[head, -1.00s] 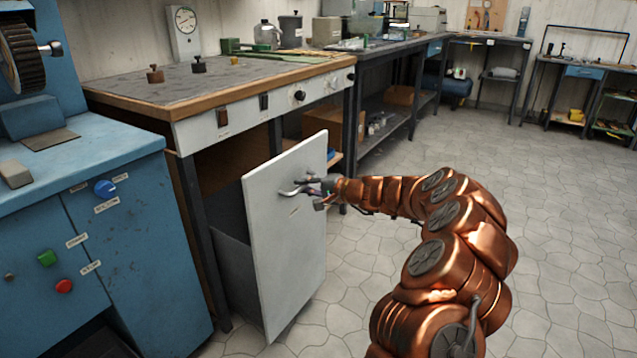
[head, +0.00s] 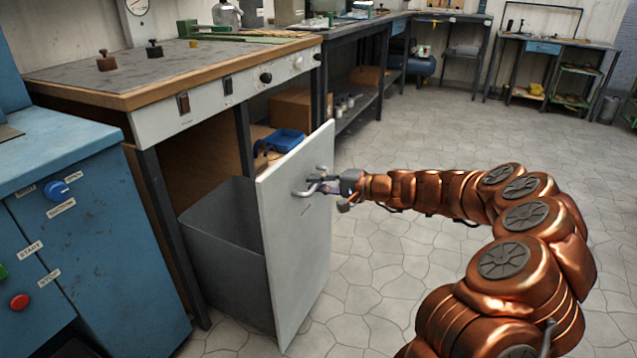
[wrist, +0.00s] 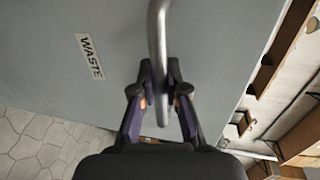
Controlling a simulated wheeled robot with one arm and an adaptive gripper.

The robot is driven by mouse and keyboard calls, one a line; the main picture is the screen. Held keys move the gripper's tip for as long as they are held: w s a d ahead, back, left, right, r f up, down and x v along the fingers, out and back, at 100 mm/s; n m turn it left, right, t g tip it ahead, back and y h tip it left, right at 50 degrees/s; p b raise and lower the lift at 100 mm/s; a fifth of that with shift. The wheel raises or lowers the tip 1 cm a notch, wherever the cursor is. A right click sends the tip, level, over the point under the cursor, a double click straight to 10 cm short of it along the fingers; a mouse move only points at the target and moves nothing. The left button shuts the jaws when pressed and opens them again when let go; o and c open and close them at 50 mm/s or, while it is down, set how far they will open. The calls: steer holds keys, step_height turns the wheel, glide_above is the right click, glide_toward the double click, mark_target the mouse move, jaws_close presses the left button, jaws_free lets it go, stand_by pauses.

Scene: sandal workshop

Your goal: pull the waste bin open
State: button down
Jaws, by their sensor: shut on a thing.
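The waste bin has a pale front panel (head: 298,240) with a grey tub (head: 225,237) behind it. It stands pulled out from under the wooden-topped bench, and the tub's open top shows. A curved metal handle (head: 312,187) is on the panel's outer face. My gripper (head: 330,186) is shut on this handle. In the wrist view the fingers (wrist: 160,90) close around the handle bar (wrist: 158,45), and the panel carries a WASTE label (wrist: 90,57).
The bench (head: 180,72) stands above the bin. A blue machine (head: 90,240) is close at the left. A blue tray (head: 282,141) lies on a shelf behind the panel. The tiled floor (head: 420,270) on the right is clear.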

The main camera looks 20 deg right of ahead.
steer(key=c, duration=1.2)
jaws_free()
steer(key=v, duration=1.2)
steer(key=shift+d, duration=0.1)
